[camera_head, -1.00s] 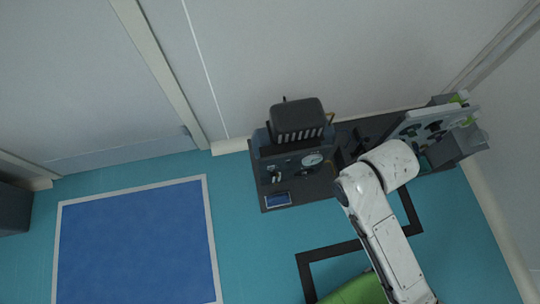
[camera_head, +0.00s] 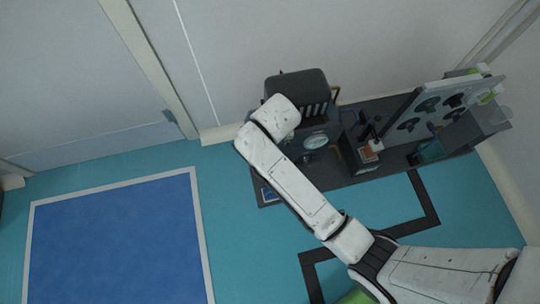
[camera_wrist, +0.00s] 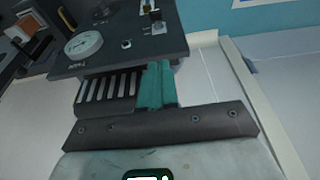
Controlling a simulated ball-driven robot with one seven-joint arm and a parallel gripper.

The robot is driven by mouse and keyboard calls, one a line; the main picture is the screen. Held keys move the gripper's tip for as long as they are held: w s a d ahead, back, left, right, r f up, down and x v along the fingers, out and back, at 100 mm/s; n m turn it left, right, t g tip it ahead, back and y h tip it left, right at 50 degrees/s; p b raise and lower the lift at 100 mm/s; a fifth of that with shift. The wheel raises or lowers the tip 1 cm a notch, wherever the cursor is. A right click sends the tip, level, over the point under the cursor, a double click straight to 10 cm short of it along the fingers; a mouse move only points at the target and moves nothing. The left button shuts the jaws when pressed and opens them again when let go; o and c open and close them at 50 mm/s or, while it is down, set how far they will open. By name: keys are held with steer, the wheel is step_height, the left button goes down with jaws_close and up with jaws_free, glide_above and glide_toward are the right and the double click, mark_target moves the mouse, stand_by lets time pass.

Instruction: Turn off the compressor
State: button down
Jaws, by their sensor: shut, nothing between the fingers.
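The compressor, a dark boxy machine with a ribbed top (camera_head: 297,84), stands against the wall in the head view. Its white round gauge (camera_head: 316,141) shows beside my arm, which hides the front panel's left part. In the wrist view the compressor's dark panel (camera_wrist: 110,58) fills the upper middle, with the gauge (camera_wrist: 84,44), a small switch (camera_wrist: 127,44) and another control (camera_wrist: 157,27) near the panel's edge. My gripper (camera_wrist: 157,66) shows there as teal fingers, shut and empty, close to the panel's lower edge; I cannot tell whether they touch it. In the head view the fingers are hidden.
A pegboard with dark round items (camera_head: 432,104) and a small box-like device (camera_head: 362,155) stand right of the compressor on a dark base. A blue mat (camera_head: 115,240) lies on the teal floor at left. The wall is close behind.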

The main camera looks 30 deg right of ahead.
steer(key=b+x, duration=0.4)
steer(key=x, duration=0.6)
steer(key=shift+f, duration=0.25)
steer(key=shift+s+a+f, duration=0.25)
steer(key=shift+s+f, duration=0.4)
steer(key=shift+f, duration=0.3)
steer(key=shift+s+a+f+b, duration=0.1)
steer(key=shift+s+f+b, duration=0.15)
steer(key=shift+f+b, duration=0.2)
steer(key=shift+f, duration=0.15)
